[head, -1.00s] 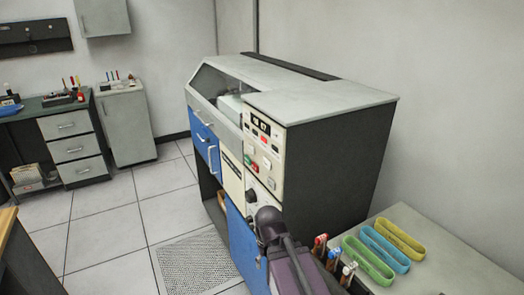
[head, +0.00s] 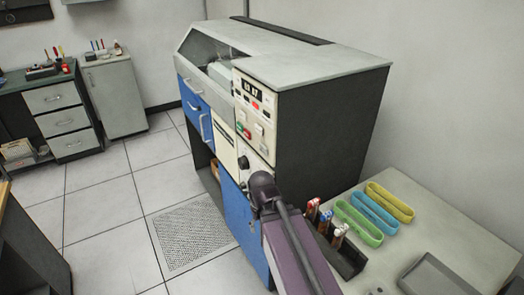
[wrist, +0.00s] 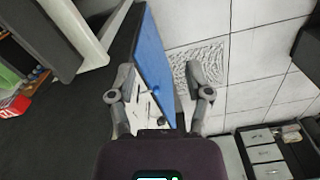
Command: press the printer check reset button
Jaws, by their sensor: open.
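The printer cabinet (head: 320,120) stands in the middle of the head view, with a grey top, dark side and blue doors. Its cream control panel (head: 256,112) holds a dark display (head: 252,91) and several small red, green and pale buttons. Labels are too small to read, so I cannot tell which is the check reset. In the wrist view, my gripper (wrist: 160,85) is open and empty, fingers apart, with a blue door (wrist: 152,65) and floor beyond. In the head view my arm rises in front of the cabinet's lower right, and the fingertips are hidden.
A side table (head: 440,235) at right carries green (head: 357,224), blue (head: 374,213) and yellow (head: 390,202) bands and a dark holder (head: 342,258). A floor grate (head: 192,236) lies left of the cabinet. A desk with drawers (head: 62,120) stands at the far left. The tiled floor between is clear.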

